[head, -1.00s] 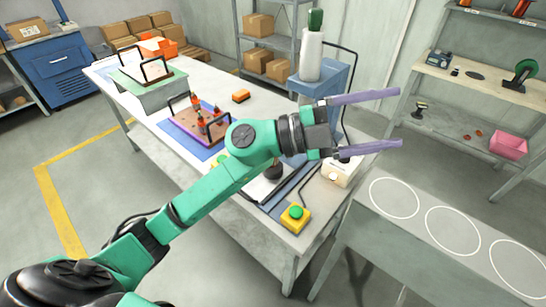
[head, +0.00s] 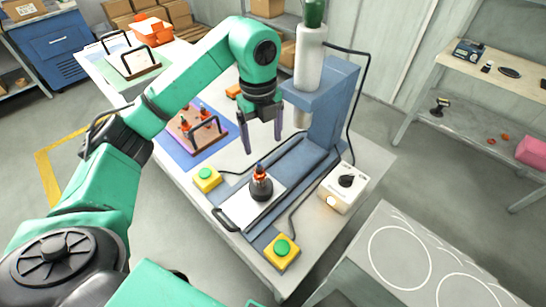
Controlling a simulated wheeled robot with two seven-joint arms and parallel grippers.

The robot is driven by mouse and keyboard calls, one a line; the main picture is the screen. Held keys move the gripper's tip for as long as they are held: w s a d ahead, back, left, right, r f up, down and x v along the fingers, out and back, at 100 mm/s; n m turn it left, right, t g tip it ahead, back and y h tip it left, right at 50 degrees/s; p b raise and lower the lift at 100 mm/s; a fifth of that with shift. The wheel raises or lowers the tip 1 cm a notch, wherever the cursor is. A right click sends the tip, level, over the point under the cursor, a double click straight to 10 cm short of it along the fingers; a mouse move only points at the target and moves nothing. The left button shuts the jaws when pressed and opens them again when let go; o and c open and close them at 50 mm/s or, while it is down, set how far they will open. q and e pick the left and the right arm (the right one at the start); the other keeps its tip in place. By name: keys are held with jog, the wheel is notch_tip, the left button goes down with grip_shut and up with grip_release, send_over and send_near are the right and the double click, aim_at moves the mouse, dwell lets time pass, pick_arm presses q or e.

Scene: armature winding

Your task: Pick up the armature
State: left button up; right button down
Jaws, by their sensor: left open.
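An armature (head: 261,177) with a copper-orange winding and a dark lower part stands upright on the light sliding plate (head: 240,212) of the blue press. More orange-topped armatures (head: 205,116) stand in the tray with black handles (head: 216,139) on the table behind. My left gripper (head: 262,140) points down with its two purple fingers apart and nothing between them. In the picture it is just above the armature on the plate, apart from it. My right gripper is out of view.
The blue press (head: 338,105) with its white cylinder (head: 310,62) stands right of my left gripper. Yellow boxes with green buttons (head: 207,179) (head: 282,250) flank the plate. A white control box (head: 343,187) is at right. A grey table with white circles (head: 400,257) is at lower right.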

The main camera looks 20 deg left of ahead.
aim_at(260, 177)
pick_arm(q)
jog(key=s+f+p, duration=0.1)
jog(key=f, duration=0.1)
jog(key=s+f+p, duration=0.1)
jog(key=f, duration=0.1)
jog(key=shift+s, duration=0.2)
notch_tip(260, 177, down, 3)
jog(key=shift+s+f+p, duration=0.1)
jog(key=shift+p, duration=0.2)
jog(key=f+p, duration=0.1)
jog(key=f, duration=0.3)
jog(key=f+p, duration=0.1)
jog(key=shift+w+a+f+p, duration=0.25)
jog(key=shift+w+f+p, duration=0.05)
jog(key=shift+w+f, duration=0.1)
jog(key=shift+s+f, duration=0.1)
jog(key=shift+f, duration=0.15)
jog(key=shift+c, duration=0.5)
grip_shut()
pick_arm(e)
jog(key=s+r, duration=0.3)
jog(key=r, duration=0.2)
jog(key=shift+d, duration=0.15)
